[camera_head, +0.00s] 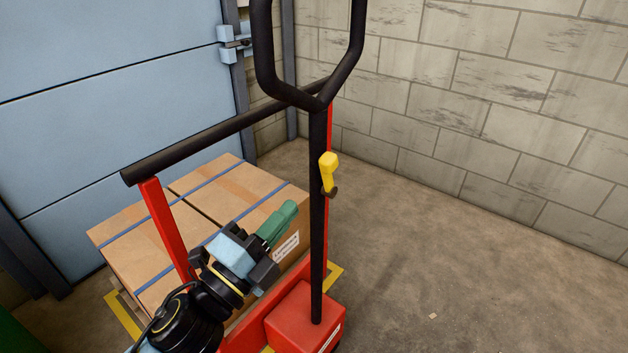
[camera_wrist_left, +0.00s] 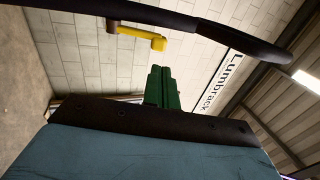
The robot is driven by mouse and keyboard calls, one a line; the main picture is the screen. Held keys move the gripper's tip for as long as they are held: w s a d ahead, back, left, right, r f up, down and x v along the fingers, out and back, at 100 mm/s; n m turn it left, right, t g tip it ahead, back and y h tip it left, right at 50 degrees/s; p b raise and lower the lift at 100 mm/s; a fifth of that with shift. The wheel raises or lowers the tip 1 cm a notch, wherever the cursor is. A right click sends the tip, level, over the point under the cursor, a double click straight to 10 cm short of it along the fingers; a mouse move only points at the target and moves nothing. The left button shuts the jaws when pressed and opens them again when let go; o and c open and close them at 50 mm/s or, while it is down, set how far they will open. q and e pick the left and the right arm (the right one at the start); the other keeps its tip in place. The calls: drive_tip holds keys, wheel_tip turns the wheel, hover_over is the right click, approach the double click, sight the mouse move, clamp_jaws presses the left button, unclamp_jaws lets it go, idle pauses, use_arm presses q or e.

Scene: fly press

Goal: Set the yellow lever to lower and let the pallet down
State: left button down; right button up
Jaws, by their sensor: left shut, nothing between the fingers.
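The yellow lever (camera_head: 328,166) sits on the black upright handle shaft of the pallet truck, pointing up. It also shows in the left wrist view (camera_wrist_left: 139,37), beyond and to the left of my fingertips. My left gripper (camera_head: 290,210) has green fingers, shut and empty. In the head view it lies left of the shaft and below the lever, apart from it. The fingers also show in the left wrist view (camera_wrist_left: 162,88). The pallet (camera_head: 128,308) shows only at an edge under strapped cardboard boxes (camera_head: 140,240). My right gripper is not in view.
The truck's black loop handle (camera_head: 262,50) rises above the lever, and a black crossbar (camera_head: 220,137) on red posts runs to the left. The red truck base (camera_head: 306,318) is below. Yellow floor marking (camera_head: 334,274) shows by the boxes. Floor to the right is clear up to the block wall.

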sight(325, 168)
use_arm(q)
drive_tip(key=x, duration=0.6)
drive_tip(key=shift+w+d+b, duration=0.15)
drive_tip(key=shift+w+b, duration=0.05)
drive_tip(key=shift+b, duration=0.15)
drive_tip(key=shift+w+d+r, duration=0.15)
drive_tip(key=shift+w+d, duration=0.05)
drive_tip(key=shift+w, duration=0.1)
drive_tip(key=shift+w+d+r, duration=0.1)
drive_tip(key=shift+w+d, duration=0.1)
drive_tip(key=shift+w, duration=0.05)
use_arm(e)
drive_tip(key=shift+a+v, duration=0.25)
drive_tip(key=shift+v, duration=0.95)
